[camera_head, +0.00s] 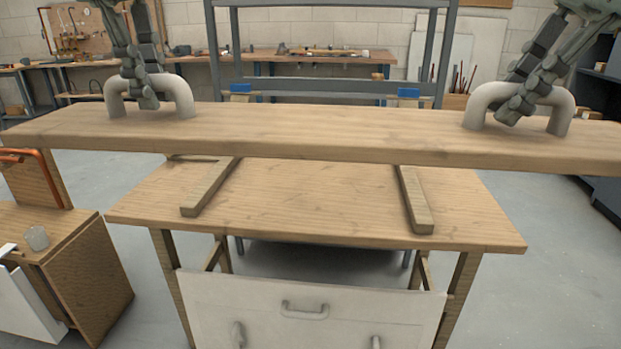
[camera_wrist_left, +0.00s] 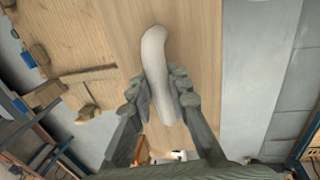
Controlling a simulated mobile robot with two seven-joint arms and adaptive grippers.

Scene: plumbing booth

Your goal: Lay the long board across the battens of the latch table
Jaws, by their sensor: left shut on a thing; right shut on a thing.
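The long board (camera_head: 330,128) spans almost the whole width of the head view, held level above the latch table (camera_head: 310,205). It has two pale arched handles on top. My left gripper (camera_head: 145,100) is shut on the left handle (camera_head: 182,92); the left wrist view shows its fingers (camera_wrist_left: 163,100) on both sides of that handle (camera_wrist_left: 154,48). My right gripper (camera_head: 515,108) is shut on the right handle (camera_head: 562,105). The left batten (camera_head: 208,190) and right batten (camera_head: 414,200) lie on the table below the board. Their far ends are hidden behind the board.
A white drawer front (camera_head: 310,308) with grey handles is under the table's near edge. A wooden cabinet (camera_head: 85,270) with a clear cup (camera_head: 37,238) and orange pipe (camera_head: 40,165) stands at the left. A blue-grey rack (camera_head: 330,86) stands behind the board. Grey floor is free at right.

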